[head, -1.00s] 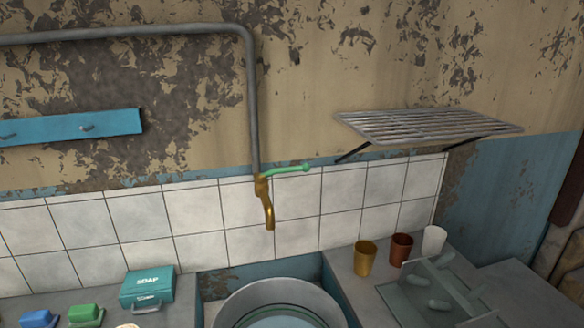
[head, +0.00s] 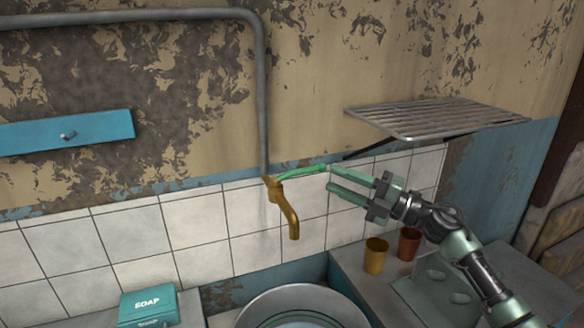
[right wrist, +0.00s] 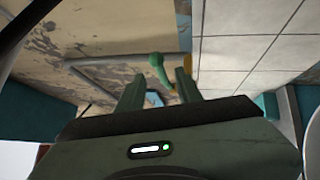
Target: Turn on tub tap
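The brass tap (head: 288,212) hangs from a grey pipe on the tiled wall above the tub (head: 302,300). Its green lever handle (head: 300,171) points right from the top of the tap. My right gripper (head: 330,178) is open, with its fingertips at the right end of the lever. In the right wrist view the lever's rounded green end (right wrist: 156,60) shows just beyond and between the two fingers (right wrist: 158,88). I cannot tell whether they touch it. My left gripper is not in view.
A wire rack (head: 435,118) juts from the wall above and right of my right gripper. A gold cup (head: 376,255) and a brown cup (head: 409,243) stand on the counter below my right arm. A teal soap box (head: 148,304) sits left of the tub.

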